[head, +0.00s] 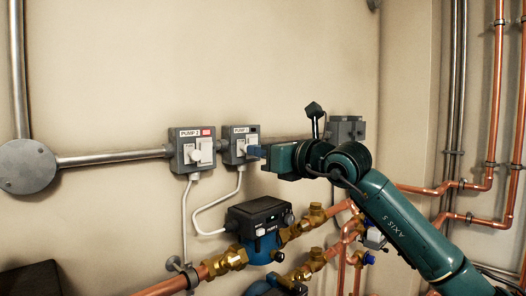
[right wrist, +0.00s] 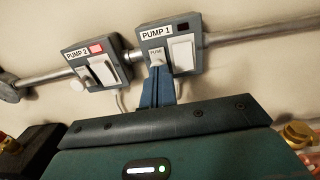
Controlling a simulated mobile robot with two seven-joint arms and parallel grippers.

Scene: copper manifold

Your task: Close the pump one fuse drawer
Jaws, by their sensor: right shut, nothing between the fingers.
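The pump one box (head: 227,157) is a grey wall unit labelled PUMP 1, also seen in the right wrist view (right wrist: 189,62). It has a white rocker switch (right wrist: 183,52) on the right and a dark indicator window. Its small white fuse drawer (right wrist: 156,54) is on the left, marked FUSE. My right gripper (head: 257,151) is shut and empty. Its blue fingers (right wrist: 157,72) point at the fuse drawer, with the tips at its front face. I cannot tell whether they touch it or how far the drawer sticks out. My left gripper is out of view.
The PUMP 2 box (head: 178,138), with a red indicator, is close on the left, joined by grey conduit (head: 115,157). White cables hang below. A pump (head: 258,213) with brass valves and copper pipes (head: 205,271) is underneath. Another grey box (head: 347,128) is behind my arm.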

